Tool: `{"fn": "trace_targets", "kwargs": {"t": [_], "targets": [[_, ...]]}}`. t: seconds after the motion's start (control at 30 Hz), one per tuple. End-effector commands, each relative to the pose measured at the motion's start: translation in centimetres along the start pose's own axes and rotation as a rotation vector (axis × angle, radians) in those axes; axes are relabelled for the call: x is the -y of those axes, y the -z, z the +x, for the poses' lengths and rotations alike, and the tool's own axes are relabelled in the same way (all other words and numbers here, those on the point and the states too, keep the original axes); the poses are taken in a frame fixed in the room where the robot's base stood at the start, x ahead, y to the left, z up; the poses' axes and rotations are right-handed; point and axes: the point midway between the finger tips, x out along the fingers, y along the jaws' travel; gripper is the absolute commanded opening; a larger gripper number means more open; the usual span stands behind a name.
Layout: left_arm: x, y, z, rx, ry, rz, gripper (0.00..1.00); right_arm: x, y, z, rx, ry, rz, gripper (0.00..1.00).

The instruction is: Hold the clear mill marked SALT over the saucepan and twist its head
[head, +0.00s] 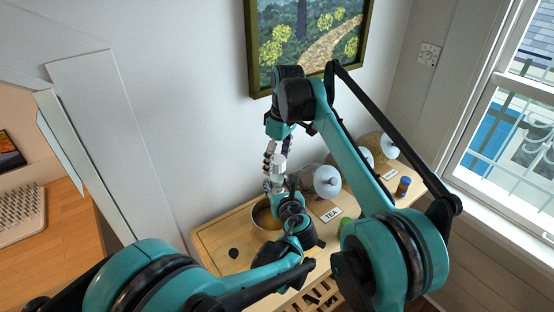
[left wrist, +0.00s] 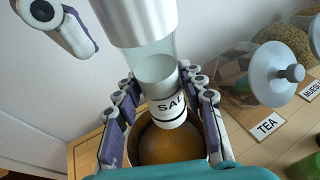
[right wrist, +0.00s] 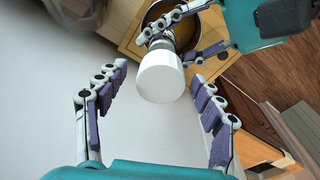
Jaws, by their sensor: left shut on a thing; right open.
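The clear mill (left wrist: 158,70) stands about upright, with a label reading "SAL" on its lower part and a pale silver head on top. My left gripper (left wrist: 160,84) is shut around its body and holds it above the saucepan (left wrist: 132,146), which has an orange-brown content. In the head view the mill (head: 279,163) is small, and the saucepan (head: 256,213) is partly hidden by my left gripper (head: 283,193). In the right wrist view my right gripper (right wrist: 158,76) is open, its fingers on either side of the mill's white head (right wrist: 160,78), with gaps visible.
A wooden sideboard top (head: 215,240) carries the saucepan. To its right stand glass jars with pale lids (head: 327,181), a TEA card (head: 331,214) and a small blue-lidded jar (head: 403,187). The wall and framed painting (head: 308,40) are behind; a window is at right.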

Motion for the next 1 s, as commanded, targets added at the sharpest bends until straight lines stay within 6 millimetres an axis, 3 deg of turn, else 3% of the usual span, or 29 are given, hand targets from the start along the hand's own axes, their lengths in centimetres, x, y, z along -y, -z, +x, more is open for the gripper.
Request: {"fn": "trace_targets", "kwargs": {"t": [0.07,0.43,1.0], "targets": [[0.0,0.0,0.0,0.0,0.0,0.0,0.0,0.0,0.0,0.0,0.0,0.0,-0.001,0.88],[0.0,0.0,0.0,0.0,0.001,0.0,0.0,0.0,0.1,-0.3,0.0,0.001,-0.002,0.88],[0.0,0.0,0.0,0.0,0.001,0.0,0.0,0.0,0.8,-6.1,0.0,0.001,-0.002,0.88]]}}
